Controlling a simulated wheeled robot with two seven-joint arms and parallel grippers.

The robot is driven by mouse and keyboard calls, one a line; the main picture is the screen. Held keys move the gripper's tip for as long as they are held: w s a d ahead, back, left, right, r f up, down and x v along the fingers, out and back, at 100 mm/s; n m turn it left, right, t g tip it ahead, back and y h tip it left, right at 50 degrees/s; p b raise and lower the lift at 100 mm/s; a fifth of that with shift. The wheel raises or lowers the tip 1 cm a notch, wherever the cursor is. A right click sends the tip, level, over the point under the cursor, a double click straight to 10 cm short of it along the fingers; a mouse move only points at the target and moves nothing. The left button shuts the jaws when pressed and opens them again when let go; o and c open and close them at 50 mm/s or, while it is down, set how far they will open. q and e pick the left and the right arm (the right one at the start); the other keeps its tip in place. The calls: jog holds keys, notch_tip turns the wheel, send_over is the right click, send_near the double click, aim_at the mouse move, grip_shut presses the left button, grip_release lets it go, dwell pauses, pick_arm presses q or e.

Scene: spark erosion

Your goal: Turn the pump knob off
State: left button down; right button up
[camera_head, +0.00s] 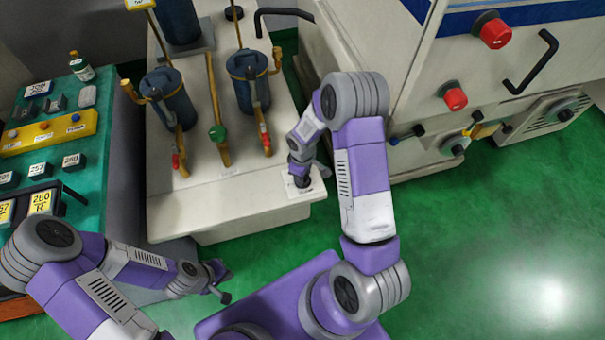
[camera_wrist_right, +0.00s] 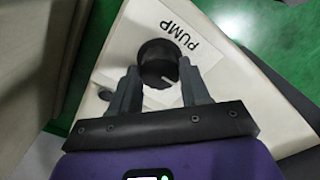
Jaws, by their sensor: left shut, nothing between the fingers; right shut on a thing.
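The pump knob (camera_wrist_right: 158,62) is a round black knob with a white pointer line, beside a white label (camera_wrist_right: 185,38) that reads PUMP. It sits on the cream top of the pump unit. In the right wrist view, my right gripper (camera_wrist_right: 158,78) has its two fingers on either side of the knob, shut on it. The pointer line points toward the lower right of that view. In the head view the knob (camera_head: 303,181) is partly covered by my right gripper (camera_head: 302,172). My left gripper (camera_head: 222,281) is shut and empty, low beside the unit's front.
A green bench (camera_head: 92,165) with number labels stands at the left. A machine with red knobs (camera_head: 455,97) is at the right. Green floor (camera_head: 480,230) is clear at right.

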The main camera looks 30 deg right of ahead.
jog(key=o, duration=1.1)
jog(key=shift+c, duration=0.2)
notch_tip(320, 180, up, 8)
jog(key=shift+f+p, duration=0.2)
jog(key=shift+p, duration=0.65)
